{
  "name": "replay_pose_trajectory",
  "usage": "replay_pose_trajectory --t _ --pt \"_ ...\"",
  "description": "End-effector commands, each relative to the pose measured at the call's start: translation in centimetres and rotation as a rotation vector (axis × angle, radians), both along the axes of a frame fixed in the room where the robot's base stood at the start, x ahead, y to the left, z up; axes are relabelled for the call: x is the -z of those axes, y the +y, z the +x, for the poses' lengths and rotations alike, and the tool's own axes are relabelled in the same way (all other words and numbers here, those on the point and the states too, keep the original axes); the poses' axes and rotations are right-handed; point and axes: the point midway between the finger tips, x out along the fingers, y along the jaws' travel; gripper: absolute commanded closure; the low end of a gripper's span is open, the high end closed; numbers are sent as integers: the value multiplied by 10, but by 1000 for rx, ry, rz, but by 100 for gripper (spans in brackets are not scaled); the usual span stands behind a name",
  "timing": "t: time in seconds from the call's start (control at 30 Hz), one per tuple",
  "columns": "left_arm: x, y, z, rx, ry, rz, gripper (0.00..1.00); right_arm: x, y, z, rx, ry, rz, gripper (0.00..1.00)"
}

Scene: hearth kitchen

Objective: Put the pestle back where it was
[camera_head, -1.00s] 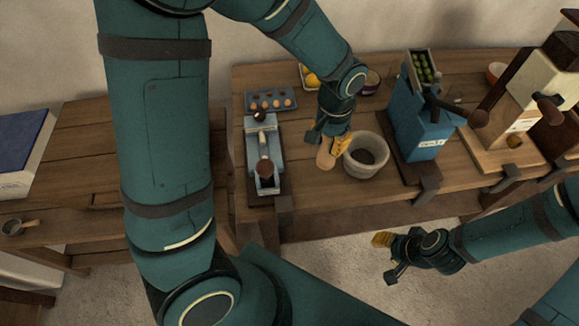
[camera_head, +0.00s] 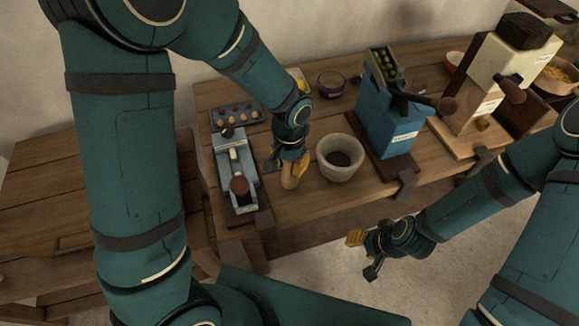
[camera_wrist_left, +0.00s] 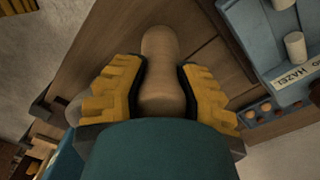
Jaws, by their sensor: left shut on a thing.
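The pestle (camera_head: 289,181) is a pale wooden club with a rounded end. My left gripper (camera_head: 288,163) is shut on it, left of the mortar and above the front part of the table. In the left wrist view the pestle (camera_wrist_left: 161,62) sits between the two yellow finger pads, its free end over the wooden tabletop. I cannot tell whether it touches the wood. The mortar (camera_head: 340,170), a pale stone bowl with a dark inside, stands upright, apart from the pestle. My right gripper (camera_head: 363,254) is open and empty, in front of the table over the floor.
A blue-grey device (camera_head: 225,143) stands close left of the pestle, with an egg tray (camera_head: 237,116) behind it. A blue press (camera_head: 390,122) and a cream grinder (camera_head: 497,82) stand right of the mortar. A purple bowl (camera_head: 331,84) is behind. Bare wood lies before the mortar.

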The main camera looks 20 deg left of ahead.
Motion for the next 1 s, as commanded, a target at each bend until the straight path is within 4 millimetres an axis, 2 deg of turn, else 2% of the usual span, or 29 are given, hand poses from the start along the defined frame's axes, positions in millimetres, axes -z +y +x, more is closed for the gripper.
replay_pose_trajectory --t 0.03,0.1,0.47,0.5,0.57,0.87,1.0 --pt "9 0 0 0 2 1 100 3 0 -1 -2 2 0 53" --pt "15 0 0 1 1 0 100 4 0 -1 -2 2 0 53" --pt "18 0 0 0 -1 0 100 7 0 -1 -2 2 0 53" --pt "18 0 0 0 -1 0 64 7 0 -1 -2 2 0 53" --pt "17 0 0 0 -1 0 44 6 0 -1 -2 2 0 53" --pt "17 0 0 0 -1 0 44 6 0 -1 -2 2 0 53" --pt "9 0 1 0 -2 -1 44 1 0 -1 -2 2 0 53"
